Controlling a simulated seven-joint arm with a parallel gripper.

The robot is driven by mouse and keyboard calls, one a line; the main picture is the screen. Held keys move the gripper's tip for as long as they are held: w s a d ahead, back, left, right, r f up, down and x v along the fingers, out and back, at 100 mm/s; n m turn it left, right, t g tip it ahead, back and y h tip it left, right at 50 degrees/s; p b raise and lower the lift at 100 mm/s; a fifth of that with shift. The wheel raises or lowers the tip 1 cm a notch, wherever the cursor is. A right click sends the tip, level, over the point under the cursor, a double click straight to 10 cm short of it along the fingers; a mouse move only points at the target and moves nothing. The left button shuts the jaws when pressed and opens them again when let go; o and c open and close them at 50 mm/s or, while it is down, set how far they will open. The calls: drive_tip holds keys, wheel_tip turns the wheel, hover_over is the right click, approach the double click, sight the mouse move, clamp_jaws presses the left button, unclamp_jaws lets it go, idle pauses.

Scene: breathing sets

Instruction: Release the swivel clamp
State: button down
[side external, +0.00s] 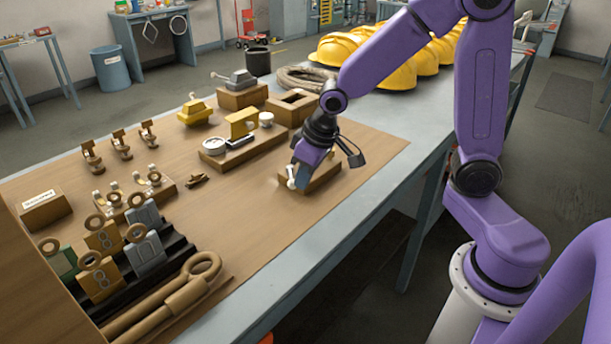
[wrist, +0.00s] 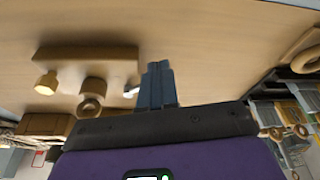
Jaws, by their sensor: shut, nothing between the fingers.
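I cannot tell for sure which thing is the swivel clamp. In the side external view my gripper (side external: 301,182) points down at a small wooden block (side external: 322,181) near the table's front edge. A small whitish part (side external: 291,178) shows beside the fingers, and the gripper hides much of the block. In the wrist view my fingers (wrist: 158,68) are together with nothing between them. A brown bar-shaped block (wrist: 85,54) lies to their left. A small pale part (wrist: 131,92) is close beside the fingers, but I cannot tell whether they touch.
Behind the gripper stands a wooden base with a gauge (side external: 214,145). Yellow helmets (side external: 398,74) and a hose coil (side external: 304,78) are at the back. Padlocks and tags (side external: 104,237) crowd the front left.

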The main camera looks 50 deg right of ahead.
drive_tip(key=shift+w+a, duration=0.35)
drive_tip(key=shift+a, duration=0.3)
drive_tip(key=shift+s+d, duration=0.1)
drive_tip(key=shift+d, duration=0.05)
drive_tip(key=shift+s+d, duration=0.25)
drive_tip(key=shift+d, duration=0.3)
drive_tip(key=shift+s+r, duration=0.15)
drive_tip(key=shift+s, duration=0.35)
drive_tip(key=s, duration=0.3)
drive_tip(key=shift+d+r, duration=0.2)
drive_tip(key=shift+r, duration=0.15)
drive_tip(key=a+v, duration=0.1)
drive_tip(key=v, duration=0.9)
drive_tip(key=s+f+n+g, duration=0.1)
drive_tip(key=s+f+n, duration=0.2)
drive_tip(key=s, duration=0.5)
drive_tip(key=s+f+n+g, duration=0.2)
drive_tip(key=s+f+n, duration=0.2)
drive_tip(key=s, duration=0.5)
drive_tip(key=n, duration=0.2)
drive_tip(key=shift+s+d+n, duration=0.15)
drive_tip(key=shift+d+n, duration=0.05)
drive_tip(key=shift+n, duration=0.1)
